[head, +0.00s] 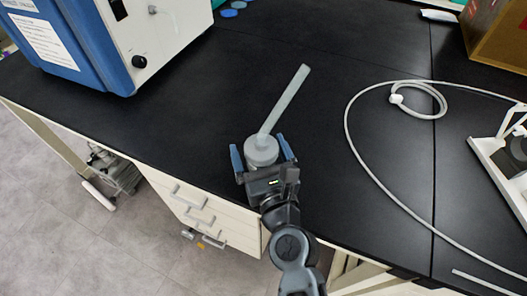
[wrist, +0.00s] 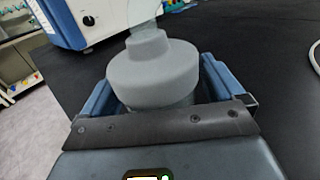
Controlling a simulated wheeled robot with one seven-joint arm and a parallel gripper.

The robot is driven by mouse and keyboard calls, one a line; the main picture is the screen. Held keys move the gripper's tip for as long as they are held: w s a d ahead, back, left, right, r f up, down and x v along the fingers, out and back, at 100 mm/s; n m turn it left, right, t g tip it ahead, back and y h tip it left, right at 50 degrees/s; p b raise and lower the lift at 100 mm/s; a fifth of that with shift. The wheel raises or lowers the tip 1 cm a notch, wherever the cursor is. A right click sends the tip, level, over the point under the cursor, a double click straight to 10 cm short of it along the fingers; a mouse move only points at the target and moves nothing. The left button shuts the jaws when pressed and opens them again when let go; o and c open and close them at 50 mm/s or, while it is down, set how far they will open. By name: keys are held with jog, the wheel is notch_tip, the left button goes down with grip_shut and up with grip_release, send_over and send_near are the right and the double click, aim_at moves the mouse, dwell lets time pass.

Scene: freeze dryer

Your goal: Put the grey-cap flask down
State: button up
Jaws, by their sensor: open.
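The grey-cap flask (head: 262,151) stands on the black bench top near its front edge, with a long pale tube rising from its cap toward the upper right in the head view. My gripper (head: 263,149) is open around the flask, with one blue finger on each side of it. In the wrist view the grey cap (wrist: 153,72) sits between the two blue fingers, and part of the clear body shows below it. The flask looks upright. Its base is hidden behind the gripper, so its contact with the bench is not clearly seen.
A blue and white machine (head: 130,40) stands at the back left. A pale hose (head: 362,165) curves across the bench at right, near a white device (head: 505,165) and a cardboard box (head: 497,35). The bench (head: 330,110) between flask and hose is clear.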

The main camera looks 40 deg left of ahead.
jog(key=shift+w+a, duration=0.15)
jog(key=shift+c, duration=0.4)
jog(key=shift+r, duration=0.1)
jog(key=c, duration=1.2)
